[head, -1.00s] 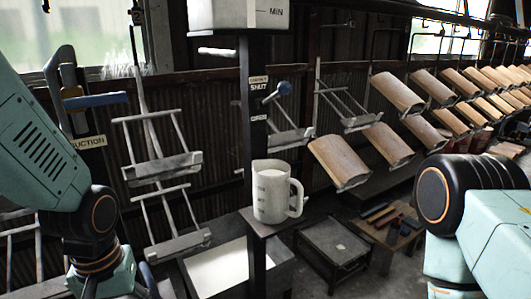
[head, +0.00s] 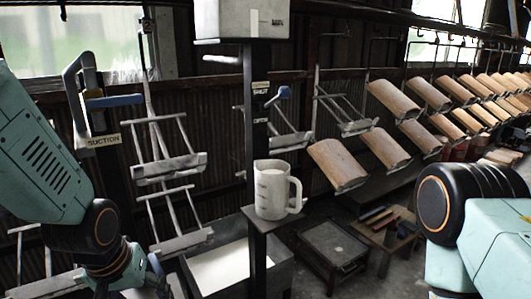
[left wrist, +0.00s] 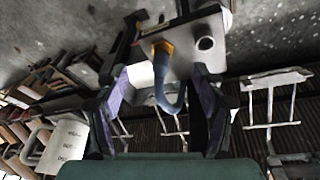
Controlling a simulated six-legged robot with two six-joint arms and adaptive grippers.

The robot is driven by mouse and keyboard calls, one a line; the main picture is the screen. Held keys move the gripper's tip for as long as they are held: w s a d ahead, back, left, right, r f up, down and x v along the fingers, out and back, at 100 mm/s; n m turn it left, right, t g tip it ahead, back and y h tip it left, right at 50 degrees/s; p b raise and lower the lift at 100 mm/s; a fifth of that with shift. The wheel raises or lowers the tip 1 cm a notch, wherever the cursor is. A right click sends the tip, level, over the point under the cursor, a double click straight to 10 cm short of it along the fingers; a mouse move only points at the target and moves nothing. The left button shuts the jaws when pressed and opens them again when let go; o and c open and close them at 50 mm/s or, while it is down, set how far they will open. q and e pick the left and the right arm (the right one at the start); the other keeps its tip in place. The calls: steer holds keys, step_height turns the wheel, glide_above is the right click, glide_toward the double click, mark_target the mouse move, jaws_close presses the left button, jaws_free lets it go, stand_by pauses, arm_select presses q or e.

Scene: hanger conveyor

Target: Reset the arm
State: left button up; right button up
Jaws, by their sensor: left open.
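My left arm comes in at the left of the head view, bent downward; its fingers are out of that picture. In the left wrist view my left gripper (left wrist: 161,80) is open, its two purple-padded fingers well apart. In the head view a blue lever (head: 114,100) sits on the post with the SUCTION label (head: 103,141). My right arm shows at the right edge; its gripper is out of view.
A white measuring jug (head: 271,191) stands on a small shelf (head: 258,219) under a grey tank (head: 240,21). Hanger frames (head: 168,168) hang at left; hangers with tan curved tiles (head: 337,163) run rightward. A low table (head: 333,245) stands on the floor.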

arm_select(q)
steer(key=s+f+m+b, duration=0.1)
steer(key=s+f, duration=0.3)
steer(key=f, duration=0.5)
steer(key=s+f+m+b, duration=0.1)
steer(key=s+f+b, duration=0.1)
steer(key=s+f, duration=0.45)
steer(key=s+f+g+b, duration=0.1)
steer(key=s+f+g, duration=0.2)
steer(key=s+f, duration=0.8)
steer(key=s, duration=0.3)
steer(key=shift+s+f, duration=0.2)
steer(key=shift+f, duration=0.2)
steer(key=shift+s, duration=0.1)
steer(key=shift+c, duration=0.2)
